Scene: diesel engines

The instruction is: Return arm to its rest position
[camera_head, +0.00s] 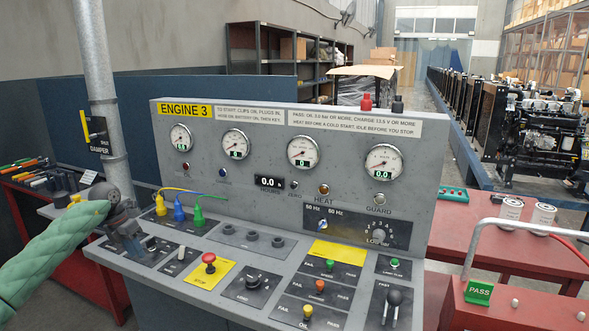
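My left arm (50,250), in a green sleeve, comes in from the left edge. My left gripper (134,240) is dark grey and points down over the left end of the console, close to its sloped top. Its fingers are small and dark against dark panel parts, so I cannot tell whether they are open, shut or touching anything. My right arm and gripper are not in view.
The grey ENGINE 3 console (270,125) has gauges, plugs and a red stop button (209,259). A damper pipe (97,60) and a red tool bench (90,275) are at left. A red box (510,305) with a raised handle is at right.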

